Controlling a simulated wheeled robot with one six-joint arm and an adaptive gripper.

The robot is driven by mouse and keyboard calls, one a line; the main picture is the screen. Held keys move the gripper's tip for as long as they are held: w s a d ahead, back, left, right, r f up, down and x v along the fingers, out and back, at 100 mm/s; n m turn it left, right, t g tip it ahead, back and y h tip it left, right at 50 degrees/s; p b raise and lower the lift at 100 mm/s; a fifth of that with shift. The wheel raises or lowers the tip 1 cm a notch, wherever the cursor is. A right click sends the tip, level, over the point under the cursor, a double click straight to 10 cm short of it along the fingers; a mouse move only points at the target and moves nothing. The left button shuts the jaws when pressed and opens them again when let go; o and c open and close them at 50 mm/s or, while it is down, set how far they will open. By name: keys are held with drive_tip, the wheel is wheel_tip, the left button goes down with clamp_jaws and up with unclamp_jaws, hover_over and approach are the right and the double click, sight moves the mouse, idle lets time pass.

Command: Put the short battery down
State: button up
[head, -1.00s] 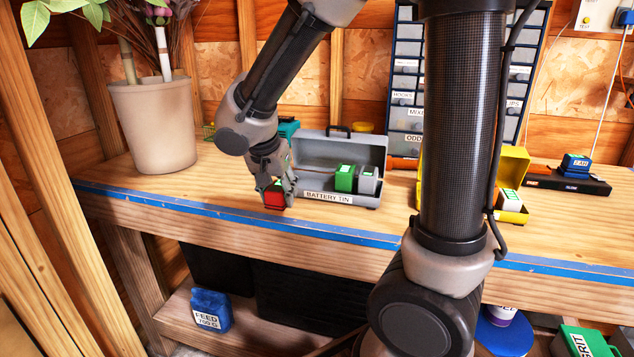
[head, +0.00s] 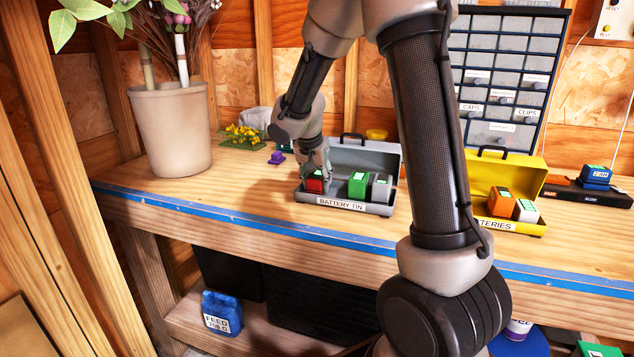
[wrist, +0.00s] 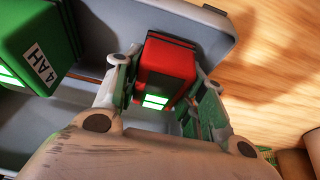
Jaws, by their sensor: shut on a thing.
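My gripper (head: 315,172) is shut on a red battery (head: 315,186) with a green-lit face, at the left end of the grey battery tin (head: 342,206). In the wrist view the red battery (wrist: 168,68) is between the two fingers (wrist: 158,90), inside or just over the tin's (wrist: 215,35) end. Whether it touches the tin's floor is hidden. A green battery (head: 358,184) marked 4AH in the wrist view (wrist: 30,50) and a grey battery (head: 381,187) stand in the tin to the right of the red one.
A yellow tin (head: 535,228) holds an orange battery (head: 502,203) and a whitish one (head: 526,211). A charger with a blue battery (head: 596,177) is at the far right. A plant pot (head: 170,130) stands left. Bench (head: 240,190) left of the tin is clear.

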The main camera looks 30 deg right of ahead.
drive_tip(key=shift+f, duration=0.3)
drive_tip(key=shift+f, duration=0.1)
drive_tip(key=o, duration=0.9)
drive_tip(key=shift+c, duration=0.2)
drive_tip(key=v, duration=1.1)
drive_tip(key=s+d+r+n+t+y, duration=0.1)
drive_tip(key=s+n, duration=0.8)
drive_tip(key=s, duration=1.9)
drive_tip(key=shift+s+d+r+y, duration=0.3)
drive_tip(key=shift+d+r+y, duration=0.35)
drive_tip(key=shift+y, duration=0.45)
